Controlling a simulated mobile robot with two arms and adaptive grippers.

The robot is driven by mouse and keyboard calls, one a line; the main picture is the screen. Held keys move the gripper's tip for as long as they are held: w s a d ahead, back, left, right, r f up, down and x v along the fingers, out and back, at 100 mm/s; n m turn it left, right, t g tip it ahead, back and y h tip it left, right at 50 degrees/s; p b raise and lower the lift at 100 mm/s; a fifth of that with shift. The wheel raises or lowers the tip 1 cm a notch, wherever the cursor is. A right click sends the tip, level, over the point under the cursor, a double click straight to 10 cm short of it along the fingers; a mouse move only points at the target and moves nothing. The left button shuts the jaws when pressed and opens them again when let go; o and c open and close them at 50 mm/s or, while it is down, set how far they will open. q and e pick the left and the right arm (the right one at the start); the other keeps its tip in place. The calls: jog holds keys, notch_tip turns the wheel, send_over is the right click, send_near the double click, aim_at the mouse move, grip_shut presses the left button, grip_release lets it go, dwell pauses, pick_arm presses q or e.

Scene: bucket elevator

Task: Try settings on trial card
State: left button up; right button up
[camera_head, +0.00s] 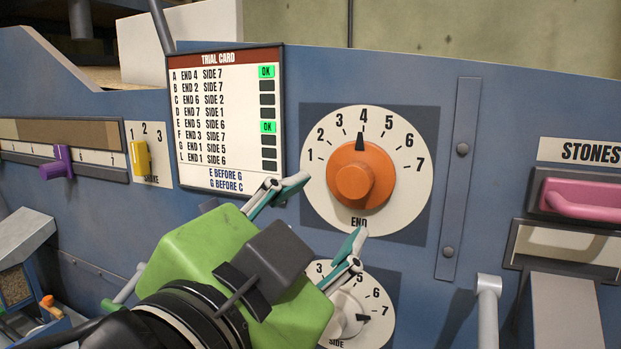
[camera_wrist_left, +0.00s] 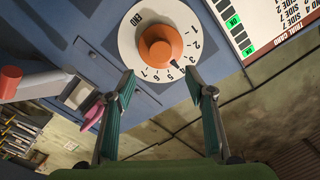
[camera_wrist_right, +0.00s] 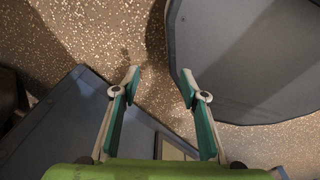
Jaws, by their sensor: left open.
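The trial card (camera_head: 232,180) lists END and SIDE settings by letter. Green OK marks show beside rows A and E; the other boxes are dark. The orange END knob (camera_head: 360,176) points at 4; it also shows in the left wrist view (camera_wrist_left: 158,46). The pale SIDE knob (camera_head: 345,312) below is partly hidden by my left gripper (camera_head: 325,212); its pointer looks near 7. My left gripper is open and empty, its fingertips just below left of the END knob, not around it. My right gripper (camera_wrist_right: 161,75) shows only in its wrist view, open and empty.
A purple slider (camera_head: 58,165) and a yellow switch (camera_head: 140,158) are at left. A pink handle (camera_head: 585,200) under the STONES label (camera_head: 590,152) is at right. A raised metal strip (camera_head: 460,180) stands between dial and handle. Speckled floor (camera_wrist_right: 75,35) lies beyond my right gripper.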

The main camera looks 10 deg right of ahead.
pick_arm(q)
jog(key=p, duration=0.1)
send_near(353, 183)
jog(key=x, duration=0.3)
jog(key=p+x, duration=0.1)
jog(key=x, duration=0.4)
jog(key=shift+w+d, duration=0.1)
jog(key=shift+w, duration=0.15)
jog(key=shift+w+d, duration=0.3)
jog(key=shift+w, duration=0.15)
pick_arm(e)
jog(key=shift+s+a+r, duration=0.35)
jog(key=shift+r, duration=0.25)
jog(key=shift+s+a+r, duration=0.3)
jog(key=shift+r, duration=0.3)
pick_arm(q)
jog(key=c, duration=1.1)
pick_arm(e)
jog(key=shift+s, duration=0.1)
